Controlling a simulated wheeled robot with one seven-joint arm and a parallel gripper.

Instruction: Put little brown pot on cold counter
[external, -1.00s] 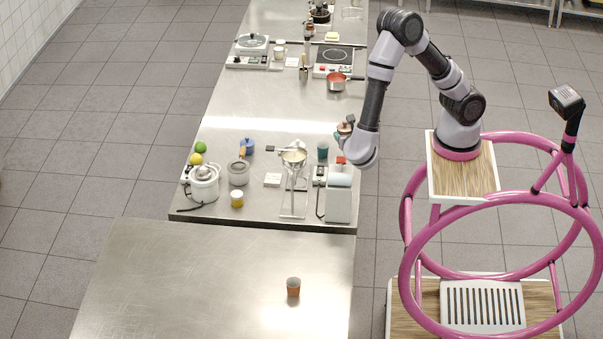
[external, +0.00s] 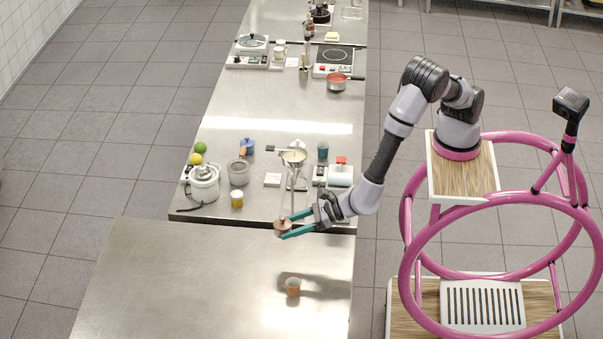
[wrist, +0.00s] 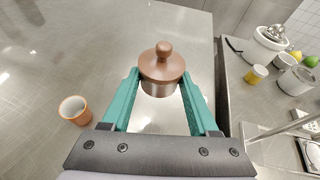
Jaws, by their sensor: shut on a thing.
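In the external view my gripper (external: 285,229) is shut on the pot (external: 281,227), in the air near the seam between the two steel counters. The front counter (external: 180,275) is bare steel; no label shows which counter is the cold one. An orange-brown cup (external: 293,287) stands on it, and in the wrist view the cup (wrist: 75,110) is left of my gripper, apart from it.
The front counter's left and middle are clear.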

